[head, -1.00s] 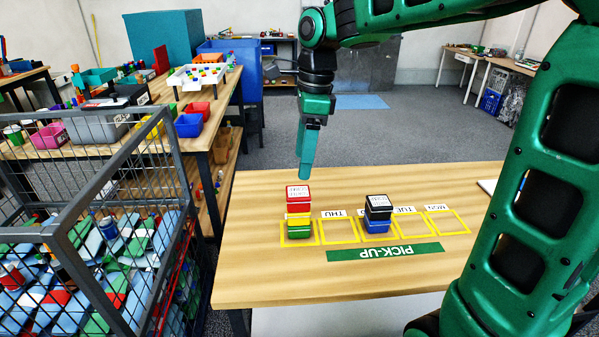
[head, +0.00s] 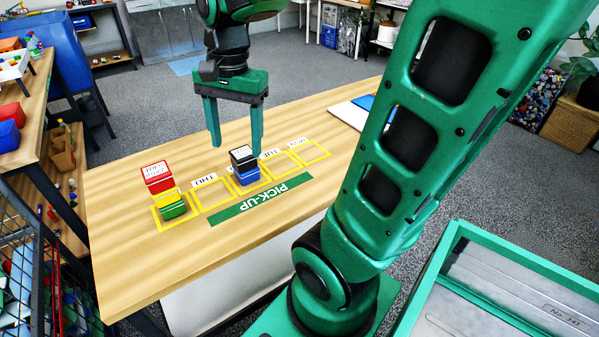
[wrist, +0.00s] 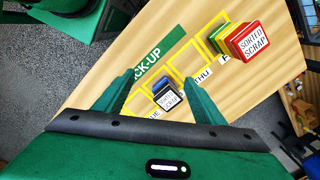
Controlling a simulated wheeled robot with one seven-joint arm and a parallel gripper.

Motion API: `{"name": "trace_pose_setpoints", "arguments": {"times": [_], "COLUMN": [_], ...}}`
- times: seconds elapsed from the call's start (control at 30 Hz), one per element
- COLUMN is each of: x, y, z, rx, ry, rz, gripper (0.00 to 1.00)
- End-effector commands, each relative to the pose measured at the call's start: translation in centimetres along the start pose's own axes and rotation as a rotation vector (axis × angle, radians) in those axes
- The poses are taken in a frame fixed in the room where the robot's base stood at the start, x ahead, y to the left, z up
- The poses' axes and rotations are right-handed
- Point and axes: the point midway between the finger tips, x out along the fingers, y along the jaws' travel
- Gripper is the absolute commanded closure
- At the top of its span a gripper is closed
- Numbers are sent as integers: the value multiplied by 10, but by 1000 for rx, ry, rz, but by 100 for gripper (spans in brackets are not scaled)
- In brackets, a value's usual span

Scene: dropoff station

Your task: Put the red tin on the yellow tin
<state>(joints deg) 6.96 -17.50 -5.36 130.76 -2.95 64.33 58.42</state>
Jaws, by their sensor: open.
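The red tin (head: 158,184), its top lettered, sits at the top of a stack at the table's left end. Under it are the yellow tin (head: 167,198) and a green tin (head: 173,211). The red tin looks to rest on the yellow one. The red tin also shows in the wrist view (wrist: 248,43), with yellow and green edges beside it. My gripper (head: 236,150) is open and empty, pointing down near a black tin (head: 243,157) on a blue tin (head: 247,178). In the wrist view the black tin (wrist: 168,98) appears between the fingers.
The wooden table (head: 125,255) has a row of yellow-outlined squares with day labels and a green PICK-UP strip (head: 262,197). Papers and a blue item (head: 365,103) lie at its far right. A wire cage (head: 22,265) stands at the left.

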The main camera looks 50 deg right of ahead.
Motion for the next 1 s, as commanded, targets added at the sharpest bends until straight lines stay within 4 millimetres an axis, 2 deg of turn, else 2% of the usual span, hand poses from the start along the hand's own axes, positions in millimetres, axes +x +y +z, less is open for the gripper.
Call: {"name": "trace_pose_setpoints", "arguments": {"times": [0.03, 0.2, 0.3, 0.43, 0.6, 1.0], "x": [5, 25, 37, 48, 56, 56], "y": [18, 76, 106, 134, 151, 152], "z": [-3, -8, -7, -5, -4, -4], "rx": [-54, -285, -411, -538, -617, -628], "ry": [3, 9, 6, 2, -3, -4], "rz": [4, 23, 35, 45, 52, 53], "gripper": [36, 36, 36, 36, 36, 36]}}
